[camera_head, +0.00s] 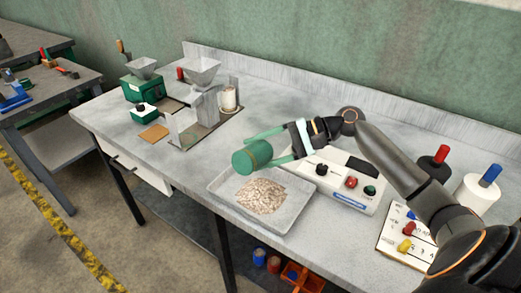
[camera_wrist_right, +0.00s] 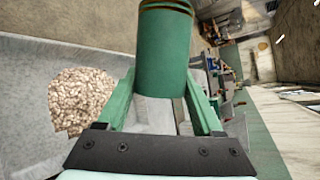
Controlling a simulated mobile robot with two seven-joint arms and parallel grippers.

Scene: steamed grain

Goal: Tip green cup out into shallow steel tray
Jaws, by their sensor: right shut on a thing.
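The green cup (camera_head: 252,157) is held over the shallow steel tray (camera_head: 222,187) in the head view. It is tipped well over on its side, its body pointing left. My right gripper (camera_head: 272,146) is shut on it, one finger on each side. In the right wrist view the cup (camera_wrist_right: 164,50) stands between the green fingers of my right gripper (camera_wrist_right: 163,95). A heap of pale grain (camera_head: 261,195) lies in the tray below the cup. The heap also shows in the right wrist view (camera_wrist_right: 80,100). The inside of the cup is hidden. My left gripper is not in view.
A control box (camera_head: 345,186) with knobs stands right of the tray, under my right arm. A green grinder (camera_head: 140,88) and a steel hopper machine (camera_head: 200,100) stand at the back left. A switch panel (camera_head: 405,232) and a white cylinder (camera_head: 477,198) are at the right.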

